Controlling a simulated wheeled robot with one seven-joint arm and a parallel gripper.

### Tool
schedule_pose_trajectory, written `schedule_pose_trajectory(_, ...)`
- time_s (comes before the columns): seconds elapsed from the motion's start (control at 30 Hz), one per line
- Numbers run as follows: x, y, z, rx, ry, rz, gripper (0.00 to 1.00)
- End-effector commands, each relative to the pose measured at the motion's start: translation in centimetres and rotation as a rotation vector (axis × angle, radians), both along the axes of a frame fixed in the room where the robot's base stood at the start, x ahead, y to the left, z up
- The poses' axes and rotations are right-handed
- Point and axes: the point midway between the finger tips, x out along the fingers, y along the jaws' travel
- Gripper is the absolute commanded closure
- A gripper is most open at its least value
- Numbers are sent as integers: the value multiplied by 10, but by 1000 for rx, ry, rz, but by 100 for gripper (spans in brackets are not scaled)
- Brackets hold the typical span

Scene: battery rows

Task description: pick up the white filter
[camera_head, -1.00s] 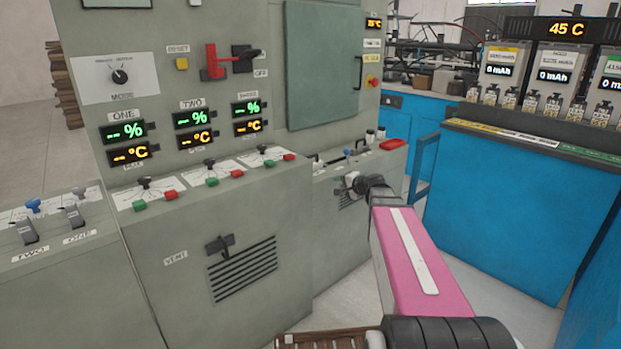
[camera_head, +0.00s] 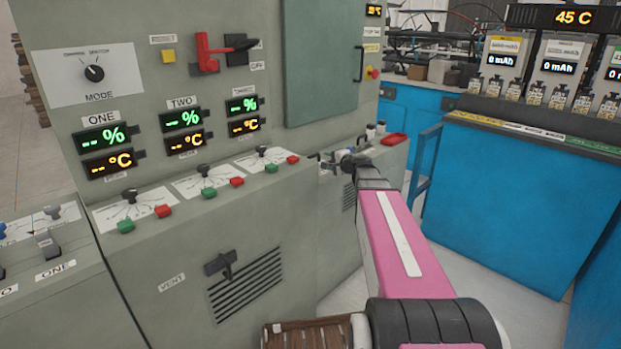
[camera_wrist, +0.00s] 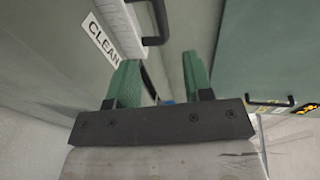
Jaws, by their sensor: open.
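In the wrist view, a whitish block (camera_wrist: 122,30) with a black handle (camera_wrist: 155,22) shows at the top, beside a label reading CLEAN. It may be the white filter, but I cannot tell for sure. My gripper (camera_wrist: 160,78) has two green fingers spread apart, with no object seen held between them. The whitish block lies beyond and a little left of the fingertips. In the head view, my gripper (camera_head: 327,163) is small, by the low cabinet section at the centre, and the filter cannot be made out there.
A grey control cabinet (camera_head: 180,260) with switches and displays fills the left. A blue bench (camera_head: 510,200) with battery chargers stands at the right. A red tray (camera_head: 394,139) lies near my arm. Another black handle (camera_wrist: 270,102) shows at the right of the wrist view.

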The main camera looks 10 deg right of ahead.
Motion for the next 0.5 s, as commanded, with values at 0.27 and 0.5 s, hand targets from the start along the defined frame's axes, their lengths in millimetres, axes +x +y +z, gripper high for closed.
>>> schedule_pose_trajectory(0.27,37,19,-8,0,0,1,53)
schedule_pose_trajectory(0.5,48,27,-10,0,0,1,53)
